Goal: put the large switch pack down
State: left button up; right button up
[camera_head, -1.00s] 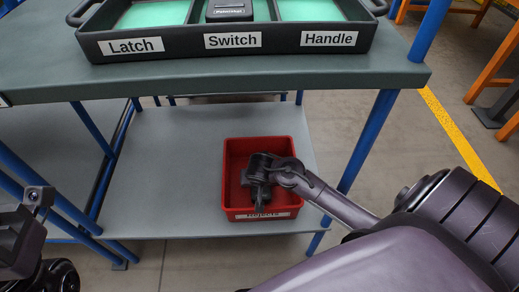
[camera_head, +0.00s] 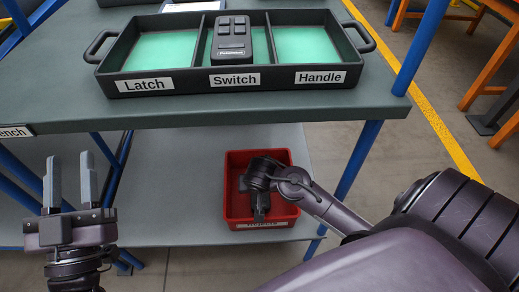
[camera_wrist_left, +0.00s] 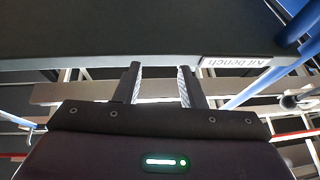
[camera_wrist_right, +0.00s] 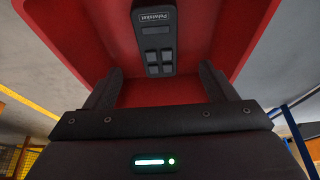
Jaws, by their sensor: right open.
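A dark switch pack (camera_wrist_right: 155,38) with several buttons lies in the red rejects bin (camera_wrist_right: 62,30) on the lower shelf. My right gripper (camera_wrist_right: 160,80) is open, with the pack beyond and between its fingertips, not gripped. In the head view my right gripper (camera_head: 260,208) points down into the bin (camera_head: 238,158), and its wrist hides much of the inside. Another dark switch pack (camera_head: 231,38) lies in the Switch compartment of the black tray (camera_head: 180,82). I cannot tell which pack is larger. My left gripper (camera_head: 71,165) is open and empty in front of the bench.
The bench top (camera_head: 75,105) carries the tray, whose Latch and Handle compartments are empty. The grey lower shelf (camera_head: 175,190) is clear left of the bin. Blue bench posts (camera_head: 356,165) stand near my right arm. A kit bench label (camera_wrist_left: 236,62) shows on the bench edge.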

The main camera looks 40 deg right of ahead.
jog(key=w+a+r+n+t+y, duration=0.1)
jog(key=a+r+n+t+y, duration=0.25)
jog(key=a+r, duration=0.35)
jog(key=w+a+r+n+t+y, duration=0.25)
jog(key=a+r+y, duration=0.2)
jog(key=a, duration=0.45)
pick_arm(q)
jog(key=f, duration=0.1)
jog(key=f+g, duration=0.1)
jog(key=f, duration=0.1)
jog(key=shift+w+d+f+g+y, duration=0.25)
jog(key=shift+w+f+g+y, duration=0.05)
jog(key=shift+w+g+y, duration=0.1)
pick_arm(e)
jog(key=s+a+r+n+t+y, duration=0.1)
jog(key=r+t, duration=0.3)
jog(key=r, duration=0.6)
jog(key=s+a+r+n+t+y, duration=0.2)
jog(key=r+t, duration=0.3)
jog(key=r, duration=0.5)
jog(key=shift+s+a+r+n+t, duration=0.15)
jog(key=shift+a+r+n+t, duration=0.2)
jog(key=shift+n, duration=0.55)
pick_arm(q)
jog(key=shift+f, duration=0.15)
pick_arm(e)
jog(key=shift+f, duration=0.15)
